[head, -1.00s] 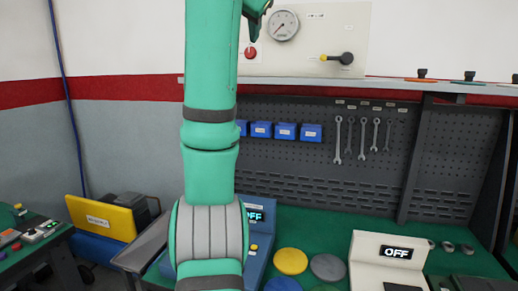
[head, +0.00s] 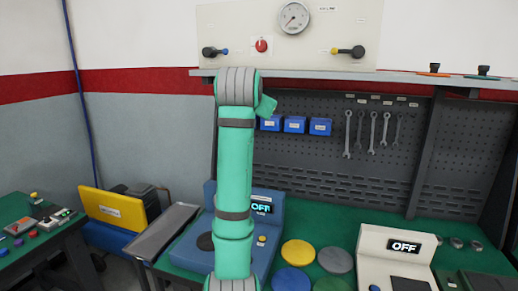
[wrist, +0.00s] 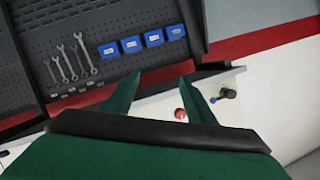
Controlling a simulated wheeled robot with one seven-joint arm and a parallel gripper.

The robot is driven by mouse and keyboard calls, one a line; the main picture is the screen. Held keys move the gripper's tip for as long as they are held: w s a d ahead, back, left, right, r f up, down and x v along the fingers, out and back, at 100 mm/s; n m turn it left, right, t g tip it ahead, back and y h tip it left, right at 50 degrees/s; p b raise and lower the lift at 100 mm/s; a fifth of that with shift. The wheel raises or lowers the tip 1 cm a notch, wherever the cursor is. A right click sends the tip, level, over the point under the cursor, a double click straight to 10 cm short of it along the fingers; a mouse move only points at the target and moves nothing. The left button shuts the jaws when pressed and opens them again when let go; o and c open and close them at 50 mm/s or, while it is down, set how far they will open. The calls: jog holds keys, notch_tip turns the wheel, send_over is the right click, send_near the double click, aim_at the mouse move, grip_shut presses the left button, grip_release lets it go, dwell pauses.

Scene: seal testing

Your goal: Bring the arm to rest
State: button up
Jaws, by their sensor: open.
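My green arm (head: 236,170) rises through the middle of the head view to a grey-banded joint just below the shelf edge. A small green part of its end (head: 267,106) shows to the right of that joint, in front of the pegboard; most of the end is hidden behind the arm. In the wrist view my gripper (wrist: 160,86) has its two green fingers well apart, with nothing between them. The wrist picture is turned over, with the wall panel toward the bottom.
A gauge panel (head: 280,38) stands on the shelf (head: 400,77) above the pegboard (head: 300,150). Wrenches (head: 372,133) and blue bins (head: 295,124) hang there. On the bench are a blue device (head: 262,237), coloured discs (head: 298,252) and a white device (head: 372,240), both displays reading OFF.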

notch_tip(320, 180, down, 32)
jog(key=w+n, duration=0.2)
jog(key=s+d+f+n, duration=0.1)
jog(key=s+f, duration=0.6)
jog(key=f, duration=0.5)
jog(key=s+d+f+n, duration=0.1)
jog(key=s+f, duration=0.6)
jog(key=f, duration=0.5)
jog(key=s+f+n+y, duration=0.1)
jog(key=s+f, duration=0.5)
jog(key=s, duration=0.7)
jog(key=s+f+n, duration=0.1)
jog(key=s+f, duration=0.5)
jog(key=s, duration=0.6)
jog(key=v, duration=2.7)
jog(key=shift+s+a+f+t, duration=0.15)
jog(key=shift+s+f+t, duration=0.15)
jog(key=shift+f+t, duration=0.1)
